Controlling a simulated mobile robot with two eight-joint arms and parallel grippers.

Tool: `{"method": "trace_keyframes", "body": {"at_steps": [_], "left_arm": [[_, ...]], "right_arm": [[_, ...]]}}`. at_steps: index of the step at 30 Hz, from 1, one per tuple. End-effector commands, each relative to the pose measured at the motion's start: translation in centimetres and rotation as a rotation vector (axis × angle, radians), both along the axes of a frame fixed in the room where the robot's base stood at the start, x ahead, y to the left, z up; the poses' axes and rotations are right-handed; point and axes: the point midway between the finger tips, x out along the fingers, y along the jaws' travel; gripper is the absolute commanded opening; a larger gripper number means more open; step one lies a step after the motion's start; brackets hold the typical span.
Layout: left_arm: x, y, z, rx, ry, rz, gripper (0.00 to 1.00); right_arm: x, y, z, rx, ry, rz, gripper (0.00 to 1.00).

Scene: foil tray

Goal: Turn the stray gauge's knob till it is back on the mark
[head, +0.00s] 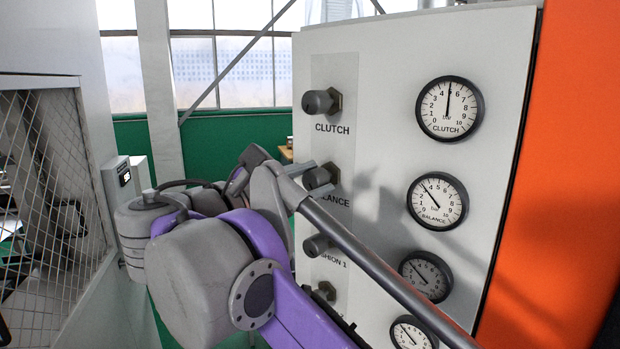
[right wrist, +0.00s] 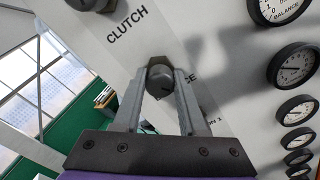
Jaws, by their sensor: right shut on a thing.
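A pale panel (head: 385,60) carries a column of dark knobs and a column of round gauges. The CLUTCH knob (head: 320,102) is at the top, with the BALANCE knob (head: 317,178) below it. My right gripper (head: 316,174) is shut on the BALANCE knob, which shows between its fingers in the right wrist view (right wrist: 160,82). The CLUTCH gauge (head: 450,108) has its needle nearly straight up, near 5. The BALANCE gauge (head: 438,201) has its needle tilted up-left, between 3 and 4. No coloured mark can be made out on either dial. My left gripper is not in view.
Below are the CUSHION 1 knob (head: 317,245), its shaded gauge (head: 426,277), another knob (head: 325,291) and a partly hidden gauge (head: 412,335). An orange panel (head: 560,150) stands at right. A mesh guard (head: 45,200) is at left. My arm covers the lower middle.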

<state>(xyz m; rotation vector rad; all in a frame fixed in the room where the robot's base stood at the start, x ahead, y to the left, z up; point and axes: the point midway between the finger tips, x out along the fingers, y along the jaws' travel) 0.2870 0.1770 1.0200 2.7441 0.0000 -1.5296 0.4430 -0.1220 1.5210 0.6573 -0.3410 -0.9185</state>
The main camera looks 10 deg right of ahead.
Motion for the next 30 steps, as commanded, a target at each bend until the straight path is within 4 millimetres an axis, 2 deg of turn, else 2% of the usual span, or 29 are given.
{"method": "trace_keyframes", "body": {"at_steps": [12,30], "left_arm": [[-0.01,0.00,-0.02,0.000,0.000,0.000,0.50],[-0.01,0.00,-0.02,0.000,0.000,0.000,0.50]], "right_arm": [[-0.06,-0.04,0.01,0.119,-0.174,-0.001,0.00],[-0.07,-0.06,0.01,0.139,-0.204,-0.001,0.00]]}}
